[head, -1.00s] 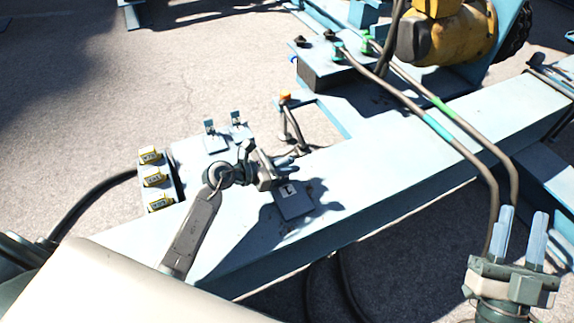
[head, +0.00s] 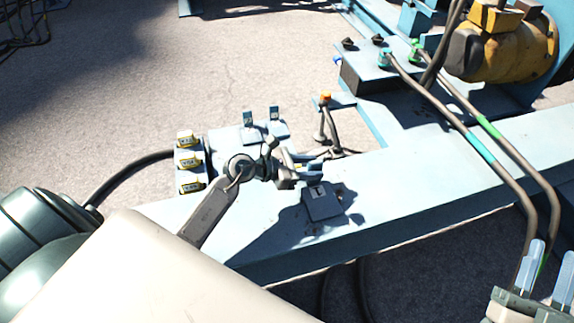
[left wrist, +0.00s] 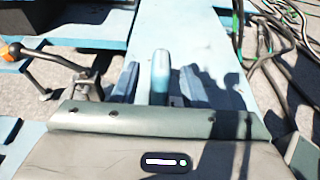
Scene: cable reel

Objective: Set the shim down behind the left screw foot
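A flat grey plate with a small marked label (head: 322,205), which looks like the shim, lies on the pale blue beam (head: 400,215). My right gripper (head: 548,268) is at the lower right, fingers apart and empty. I cannot tell for sure which part is the left screw foot.
An orange-topped post (head: 325,98) stands behind the beam. Hoses (head: 440,105) run across the right side.

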